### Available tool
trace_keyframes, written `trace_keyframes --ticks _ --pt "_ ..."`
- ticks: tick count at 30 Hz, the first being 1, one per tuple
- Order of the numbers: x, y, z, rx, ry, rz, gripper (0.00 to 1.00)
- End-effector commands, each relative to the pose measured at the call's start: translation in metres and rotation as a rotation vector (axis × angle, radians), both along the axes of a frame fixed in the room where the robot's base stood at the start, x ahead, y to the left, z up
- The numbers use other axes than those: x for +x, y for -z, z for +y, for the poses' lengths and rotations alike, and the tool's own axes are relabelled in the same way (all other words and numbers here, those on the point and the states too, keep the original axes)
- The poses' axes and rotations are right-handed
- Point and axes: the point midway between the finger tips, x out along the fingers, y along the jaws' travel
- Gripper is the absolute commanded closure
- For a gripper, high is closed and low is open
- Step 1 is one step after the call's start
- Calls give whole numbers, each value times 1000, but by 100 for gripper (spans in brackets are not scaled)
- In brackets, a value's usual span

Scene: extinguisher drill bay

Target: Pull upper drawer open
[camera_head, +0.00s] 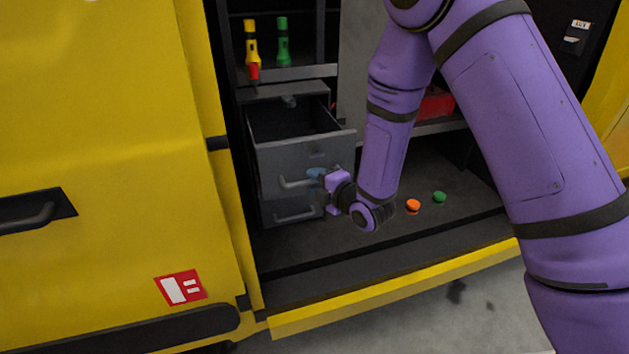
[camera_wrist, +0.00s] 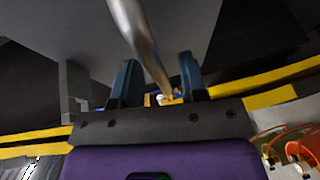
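The grey drawer cabinet (camera_head: 278,93) stands in the open bay of the yellow vehicle. Its upper drawer (camera_head: 305,152) is pulled out, and its inside shows from above. The bar handle (camera_head: 292,184) is on the drawer's front. The lower drawer (camera_head: 292,207) looks shut, with its own handle. My gripper (camera_head: 316,174) is at the right end of the upper handle. In the wrist view the metal handle (camera_wrist: 141,38) runs between the two blue fingers of my gripper (camera_wrist: 158,78), which stand apart with visible gaps beside the bar. Contact is not clear.
An orange button-like piece (camera_head: 413,204) and a green one (camera_head: 439,197) are on the bay floor right of my gripper. A yellow-and-red bottle (camera_head: 251,50) and a green bottle (camera_head: 283,42) stand on the shelf above. A red box (camera_head: 436,104) sits behind my arm.

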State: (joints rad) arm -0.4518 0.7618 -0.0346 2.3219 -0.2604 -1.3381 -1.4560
Motion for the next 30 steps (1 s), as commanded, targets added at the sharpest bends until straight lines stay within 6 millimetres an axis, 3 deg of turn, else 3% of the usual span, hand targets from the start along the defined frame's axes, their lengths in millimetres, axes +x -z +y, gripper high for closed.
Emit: trace_keyframes --ticks 15,30 --pt "-66 -16 -53 0 0 0 61" --pt "-75 -18 -61 1 0 -1 61"
